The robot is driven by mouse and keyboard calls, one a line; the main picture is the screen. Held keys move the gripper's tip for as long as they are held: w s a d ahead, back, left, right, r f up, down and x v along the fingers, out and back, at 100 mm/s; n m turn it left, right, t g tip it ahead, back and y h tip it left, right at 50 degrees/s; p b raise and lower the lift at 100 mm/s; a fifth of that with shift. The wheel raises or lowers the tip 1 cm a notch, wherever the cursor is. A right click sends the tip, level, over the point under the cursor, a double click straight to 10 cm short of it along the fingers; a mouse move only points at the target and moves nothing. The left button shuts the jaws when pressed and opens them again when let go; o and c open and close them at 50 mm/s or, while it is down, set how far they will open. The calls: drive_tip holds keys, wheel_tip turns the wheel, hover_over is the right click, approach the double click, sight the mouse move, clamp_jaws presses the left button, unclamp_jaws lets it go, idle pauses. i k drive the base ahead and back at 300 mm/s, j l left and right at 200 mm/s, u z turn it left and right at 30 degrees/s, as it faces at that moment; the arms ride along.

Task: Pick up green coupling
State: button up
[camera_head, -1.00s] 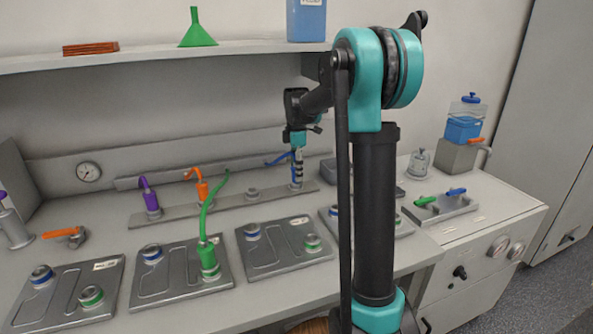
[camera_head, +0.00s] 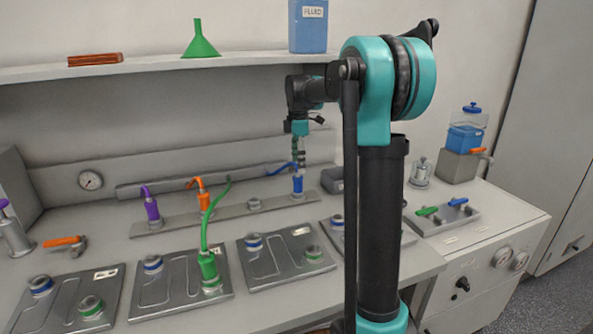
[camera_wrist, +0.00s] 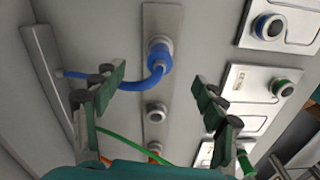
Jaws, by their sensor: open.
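The green coupling (camera_head: 208,266) stands upright on a port of the second plate from the left, with a green hose curving up and back from it. Part of it shows at the lower right edge of the wrist view (camera_wrist: 246,163). My gripper (camera_head: 299,160) is open and empty, above the blue coupling (camera_head: 298,185) on the back rail, to the right of and behind the green coupling. In the wrist view, the spread fingers (camera_wrist: 160,85) have the blue coupling (camera_wrist: 159,54) beyond them, apart from both.
The rail (camera_head: 232,211) also carries a purple coupling (camera_head: 152,209), an orange coupling (camera_head: 204,200) and an empty port (camera_head: 254,204). Several metal plates line the bench front. A shelf (camera_head: 160,65) with a green funnel (camera_head: 200,42) overhangs the back.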

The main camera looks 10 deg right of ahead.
sight(206, 261)
drive_tip(key=k, duration=1)
